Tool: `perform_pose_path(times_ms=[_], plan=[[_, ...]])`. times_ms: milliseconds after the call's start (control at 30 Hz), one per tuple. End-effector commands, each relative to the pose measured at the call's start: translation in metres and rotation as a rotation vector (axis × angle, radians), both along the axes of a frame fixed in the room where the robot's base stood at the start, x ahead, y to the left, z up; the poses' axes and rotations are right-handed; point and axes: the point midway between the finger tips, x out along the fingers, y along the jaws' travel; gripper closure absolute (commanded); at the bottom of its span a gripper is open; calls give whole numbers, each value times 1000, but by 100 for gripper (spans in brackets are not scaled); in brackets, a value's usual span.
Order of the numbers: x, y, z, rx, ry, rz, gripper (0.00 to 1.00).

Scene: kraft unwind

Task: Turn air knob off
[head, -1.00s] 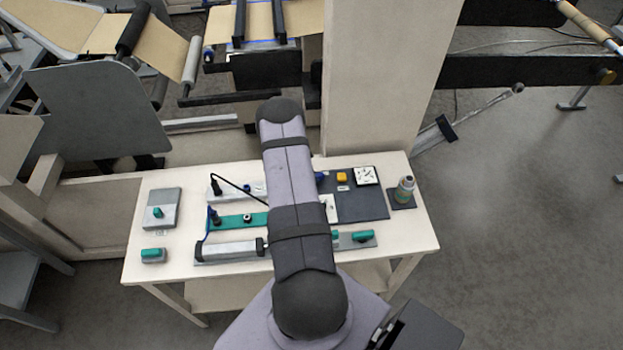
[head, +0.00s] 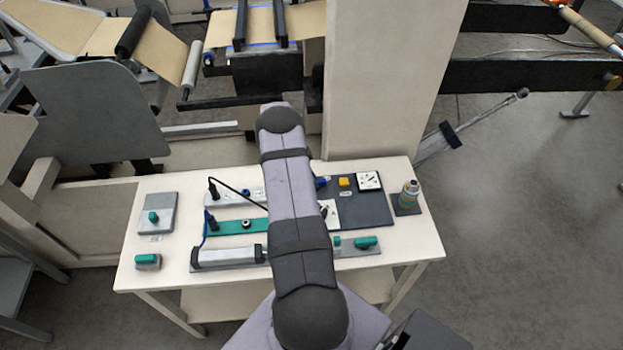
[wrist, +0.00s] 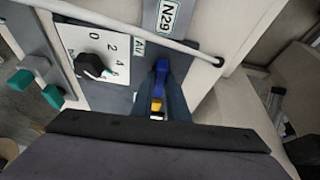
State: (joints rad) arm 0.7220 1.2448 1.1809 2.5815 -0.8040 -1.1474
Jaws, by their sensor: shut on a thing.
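The blue air knob (wrist: 161,72) stands beside a small "Air" label (wrist: 139,46) in the wrist view. A yellow part (wrist: 157,104) shows just below it. My gripper (wrist: 163,90) is shut on the blue knob, with a dark finger on either side of it. The fingers partly cover the knob's lower part. In the head view a bit of the blue knob (head: 321,183) shows at the right edge of my arm. My arm hides my gripper there.
A black dial knob (wrist: 92,65) on a white numbered plate (wrist: 74,36) sits left of the air knob.

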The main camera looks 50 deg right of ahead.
Motion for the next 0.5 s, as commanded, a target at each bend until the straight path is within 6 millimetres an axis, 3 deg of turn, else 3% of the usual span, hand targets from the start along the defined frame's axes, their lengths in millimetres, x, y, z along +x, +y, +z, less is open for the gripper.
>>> perform_pose_path(times_ms=[33,100,500], plan=[[1,-3,2,-5,-2,1,81],[1,-2,2,-5,-2,1,67],[2,0,3,-2,-2,1,67]])
